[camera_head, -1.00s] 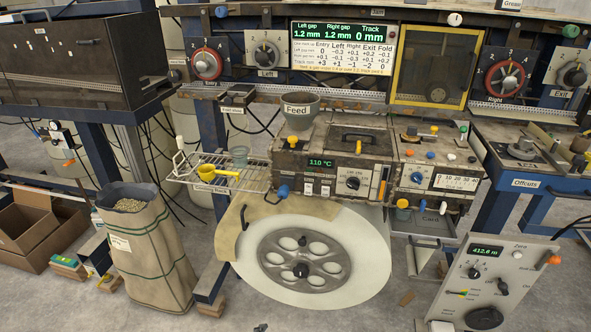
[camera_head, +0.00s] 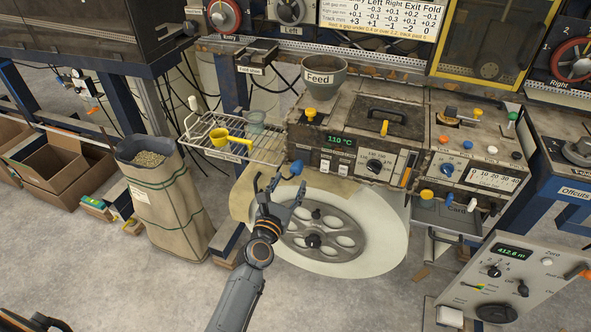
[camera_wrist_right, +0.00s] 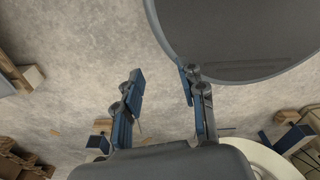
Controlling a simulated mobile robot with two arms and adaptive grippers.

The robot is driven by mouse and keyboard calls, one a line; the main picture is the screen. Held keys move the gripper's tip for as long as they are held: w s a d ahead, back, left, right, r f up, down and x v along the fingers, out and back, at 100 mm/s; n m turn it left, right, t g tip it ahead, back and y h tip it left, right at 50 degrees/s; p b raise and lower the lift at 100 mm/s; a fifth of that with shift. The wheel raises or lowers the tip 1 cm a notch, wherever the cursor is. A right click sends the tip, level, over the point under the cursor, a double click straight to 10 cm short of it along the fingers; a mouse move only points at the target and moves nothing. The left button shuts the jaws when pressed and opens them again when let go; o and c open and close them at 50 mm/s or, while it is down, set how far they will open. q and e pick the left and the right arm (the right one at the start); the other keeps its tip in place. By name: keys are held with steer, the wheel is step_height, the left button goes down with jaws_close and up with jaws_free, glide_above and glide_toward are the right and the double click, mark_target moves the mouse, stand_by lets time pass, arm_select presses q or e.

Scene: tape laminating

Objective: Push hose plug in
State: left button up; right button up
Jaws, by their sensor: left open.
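A blue plug-like knob (camera_head: 297,168) sticks out at the lower left front of the heated machine box (camera_head: 345,145); I cannot tell for sure that it is the hose plug. My left gripper (camera_head: 279,187) points up just below and left of the knob, in front of the big white roll (camera_head: 375,235). Its fingers are spread, with nothing seen between them. Contact with the knob cannot be made out. My right gripper (camera_wrist_right: 161,80) shows in the right wrist view with its fingers apart and empty over the grey floor.
A wire rack (camera_head: 255,145) with a yellow scoop (camera_head: 225,138) and a cup juts out left of the machine. A sack of pellets (camera_head: 170,205) stands on the floor at left. A control box (camera_head: 510,285) stands at lower right.

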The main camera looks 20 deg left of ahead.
mark_target(295, 173)
arm_select(q)
steer(key=w, duration=0.4)
steer(key=shift+w, duration=0.7)
arm_select(e)
steer(key=shift+w+d+r, duration=0.15)
steer(key=shift+w+d, duration=0.05)
steer(key=shift+w, duration=0.6)
arm_select(q)
steer(key=shift+c, duration=0.4)
arm_select(e)
steer(key=shift+s+d, duration=0.1)
steer(key=shift+s, duration=0.1)
arm_select(q)
jaws_close()
